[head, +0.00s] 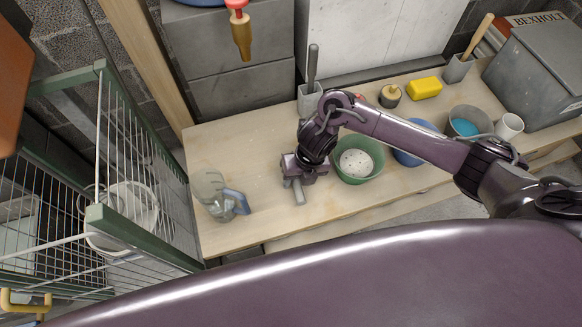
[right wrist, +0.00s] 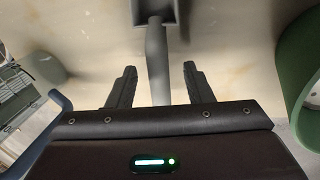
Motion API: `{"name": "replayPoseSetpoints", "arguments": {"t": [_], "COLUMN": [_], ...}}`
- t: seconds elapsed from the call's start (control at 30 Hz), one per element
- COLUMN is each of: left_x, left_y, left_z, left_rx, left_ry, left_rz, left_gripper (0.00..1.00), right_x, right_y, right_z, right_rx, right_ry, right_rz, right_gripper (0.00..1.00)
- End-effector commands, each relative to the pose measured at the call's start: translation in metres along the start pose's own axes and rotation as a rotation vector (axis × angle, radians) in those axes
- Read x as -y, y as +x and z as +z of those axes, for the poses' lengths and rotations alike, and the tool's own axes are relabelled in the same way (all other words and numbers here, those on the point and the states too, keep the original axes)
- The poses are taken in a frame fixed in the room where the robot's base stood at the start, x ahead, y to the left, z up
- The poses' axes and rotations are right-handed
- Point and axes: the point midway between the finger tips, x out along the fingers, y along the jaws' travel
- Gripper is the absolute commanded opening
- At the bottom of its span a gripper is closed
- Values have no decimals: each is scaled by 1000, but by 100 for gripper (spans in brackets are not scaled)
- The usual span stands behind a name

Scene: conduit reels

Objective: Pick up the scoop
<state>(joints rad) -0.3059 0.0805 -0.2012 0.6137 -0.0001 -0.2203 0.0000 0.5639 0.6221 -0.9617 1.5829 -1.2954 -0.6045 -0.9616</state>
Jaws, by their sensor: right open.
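The grey scoop (right wrist: 156,55) lies on the wooden table in the right wrist view. Its wider head is at the top edge, partly cut off, and its handle runs down toward my gripper. My right gripper (right wrist: 157,88) is open, one finger on each side of the handle with a gap to both. I cannot tell how far the fingertips are above the table. In the head view my right gripper (head: 297,178) hangs low over the table, and a grey handle end (head: 299,194) shows in front of it; the rest is hidden beneath. My left gripper is not in view.
A green bowl (head: 372,174) with a white, dotted inside stands close right of the gripper. A grey holder (head: 310,101) stands behind. A wire rack (head: 130,160) is at far left.

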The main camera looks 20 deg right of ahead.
Motion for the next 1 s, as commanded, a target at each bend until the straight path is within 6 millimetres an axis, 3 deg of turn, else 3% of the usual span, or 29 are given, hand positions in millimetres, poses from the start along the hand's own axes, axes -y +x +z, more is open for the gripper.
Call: {"name": "replayPoseSetpoints", "arguments": {"t": [0.13, 0.4, 0.77, 1.0], "left_x": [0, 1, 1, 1], "left_y": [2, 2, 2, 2], "left_z": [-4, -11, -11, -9], "left_rx": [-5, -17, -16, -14], "left_ry": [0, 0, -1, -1], "left_rz": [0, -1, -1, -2], "left_gripper": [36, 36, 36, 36], "right_x": [-1, -1, -1, -2], "right_y": [17, 20, 19, 18], "right_z": [0, 0, 0, 1], "right_rx": [-1, 2, 2, 2], "right_ry": [1, 0, 1, 1], "right_rz": [1, 2, 1, 2], "right_gripper": [46, 46, 0, 0]}}
